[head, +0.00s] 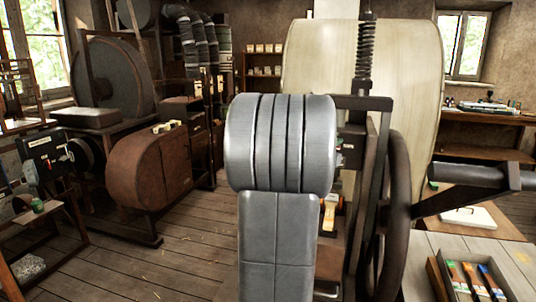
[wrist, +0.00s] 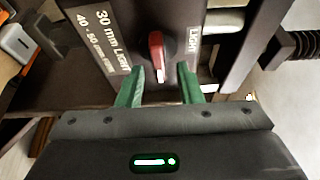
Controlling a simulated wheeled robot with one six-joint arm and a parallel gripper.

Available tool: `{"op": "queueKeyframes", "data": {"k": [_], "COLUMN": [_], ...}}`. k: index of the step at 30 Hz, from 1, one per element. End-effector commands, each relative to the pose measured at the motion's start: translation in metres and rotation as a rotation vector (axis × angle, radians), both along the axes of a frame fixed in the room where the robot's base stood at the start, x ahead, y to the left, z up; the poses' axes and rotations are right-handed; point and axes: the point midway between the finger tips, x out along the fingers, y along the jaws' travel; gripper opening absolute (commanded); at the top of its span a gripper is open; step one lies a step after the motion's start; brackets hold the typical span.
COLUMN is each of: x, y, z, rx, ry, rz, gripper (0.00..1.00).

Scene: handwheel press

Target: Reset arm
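In the wrist view my gripper (wrist: 160,72) has two green fingers, spread apart with nothing between their pads that I can see held. A red lever (wrist: 156,52) on a dark panel (wrist: 181,78) lies just ahead, between the lines of the fingers. Any contact with it cannot be told. My grey arm hides my gripper and much of the press there.
A tray (head: 437,280) with coloured items lies on the bench (head: 470,243) at right. A white board (head: 468,216) lies behind it. A brown rounded machine (head: 140,170) stands at left. The wooden floor (head: 190,250) between the left machines and my arm is clear.

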Motion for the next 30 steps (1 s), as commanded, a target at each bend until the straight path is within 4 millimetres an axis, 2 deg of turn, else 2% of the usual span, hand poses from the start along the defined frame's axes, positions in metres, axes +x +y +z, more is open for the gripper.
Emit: {"op": "queueKeyframes", "data": {"k": [12, 17, 20, 30], "x": [0.003, -0.002, -0.012, -0.059], "y": [-0.002, 0.003, 0.011, 0.049], "z": [0.000, 0.000, 0.000, 0.000], "rx": [-0.005, -0.003, 0.000, 0.001], "ry": [0.002, 0.000, -0.001, -0.002], "rz": [0.000, 0.002, 0.004, 0.005], "gripper": [0.33, 0.33, 0.33, 0.33]}}
